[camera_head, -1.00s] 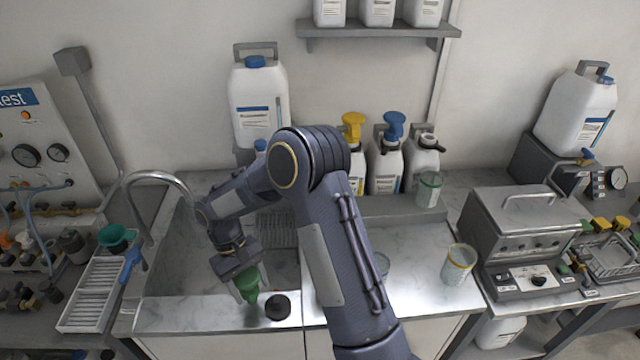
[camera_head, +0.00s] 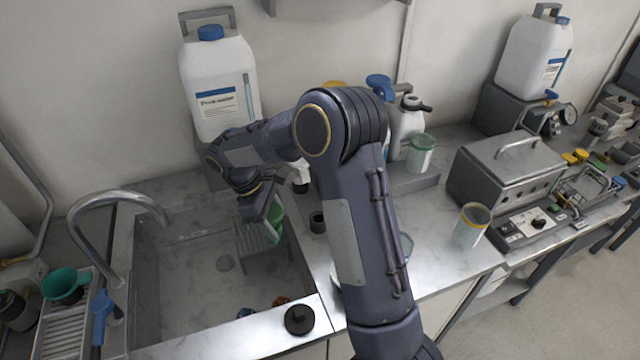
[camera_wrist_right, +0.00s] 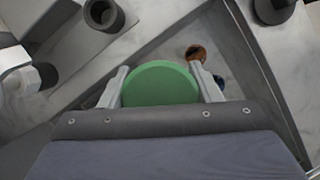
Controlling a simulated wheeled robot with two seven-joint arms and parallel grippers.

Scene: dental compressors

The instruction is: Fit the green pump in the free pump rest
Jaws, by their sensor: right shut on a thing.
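The green pump (camera_head: 277,214) is in the jaws of my right gripper (camera_head: 262,208), above the right side of the sink. In the right wrist view, its round green end (camera_wrist_right: 160,84) sits between the two grey fingers, which touch its sides. The rest of the pump is hidden. A dark, hollow, upright cylinder (camera_head: 317,222), which looks like an empty pump rest, stands just right of the gripper. It also shows at the top of the right wrist view (camera_wrist_right: 103,14), on a grey block and apart from the pump. My left gripper is not in view.
A large white canister (camera_head: 220,85) stands behind the sink. A white nozzle (camera_head: 300,178) is close beside my gripper. Pump bottles (camera_head: 408,125) stand behind my arm. A black round piece (camera_head: 299,319) sits on the sink's front edge. The faucet (camera_head: 120,200) arches at left.

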